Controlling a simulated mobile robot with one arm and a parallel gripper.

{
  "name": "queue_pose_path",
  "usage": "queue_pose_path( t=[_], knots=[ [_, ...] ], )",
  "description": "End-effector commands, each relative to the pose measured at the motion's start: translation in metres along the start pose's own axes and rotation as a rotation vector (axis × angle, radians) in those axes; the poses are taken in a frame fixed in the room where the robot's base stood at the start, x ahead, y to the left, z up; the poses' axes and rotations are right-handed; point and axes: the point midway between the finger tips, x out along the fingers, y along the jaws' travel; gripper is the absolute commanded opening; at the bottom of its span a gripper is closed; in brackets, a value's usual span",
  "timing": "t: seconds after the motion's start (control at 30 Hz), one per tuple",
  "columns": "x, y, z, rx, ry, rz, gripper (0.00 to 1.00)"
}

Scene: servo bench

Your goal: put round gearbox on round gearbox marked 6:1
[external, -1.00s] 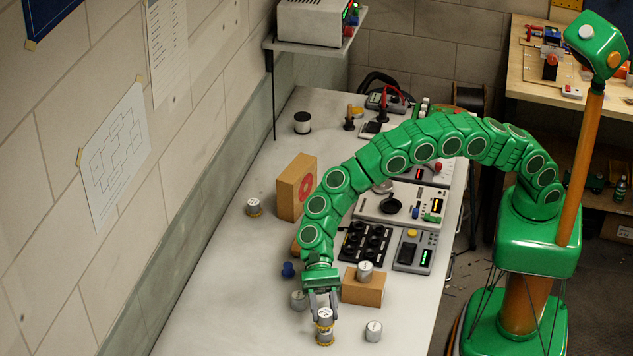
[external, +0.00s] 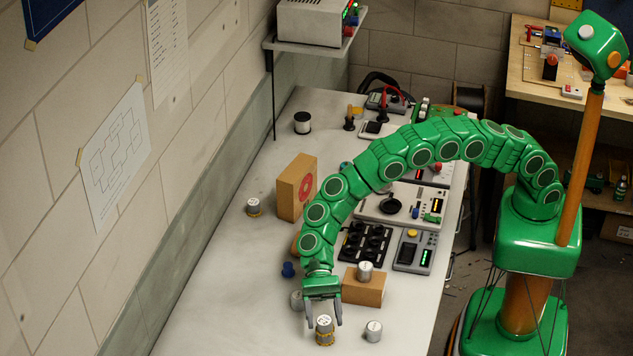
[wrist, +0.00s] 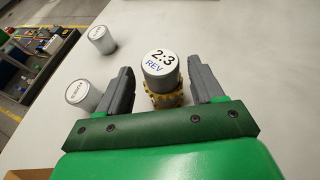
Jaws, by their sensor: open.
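A round silver gearbox (external: 324,324) stands upright near the front of the bench. Its white top reads "2:3 REV" in the wrist view (wrist: 161,64). A yellow toothed ring (wrist: 163,82) shows around its lower part, with more yellow below, where it appears to sit on another round gearbox (external: 325,341). That lower part is mostly hidden, and I cannot read a 6:1 mark. My gripper (external: 325,315) is open, its fingers apart on either side of the upper gearbox. In the wrist view, gaps show between the gearbox and the fingers (wrist: 163,84).
Silver cylinders stand nearby: one at right (external: 373,331), one just behind my gripper (external: 297,300), and one on a cardboard-coloured box (external: 376,290). A blue knob (external: 288,269) lies left. The bench's front left is clear.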

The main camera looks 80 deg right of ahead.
Motion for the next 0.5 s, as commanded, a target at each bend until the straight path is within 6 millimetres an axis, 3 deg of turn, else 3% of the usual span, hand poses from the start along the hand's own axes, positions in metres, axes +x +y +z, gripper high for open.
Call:
queue_pose_path(
  t=[0.23,0.5],
  knots=[
    [-0.013,-0.001,0.003,0.000,0.000,-0.002,0.67],
    [-0.062,-0.001,0.004,-0.001,-0.002,-0.002,0.67]
  ],
)
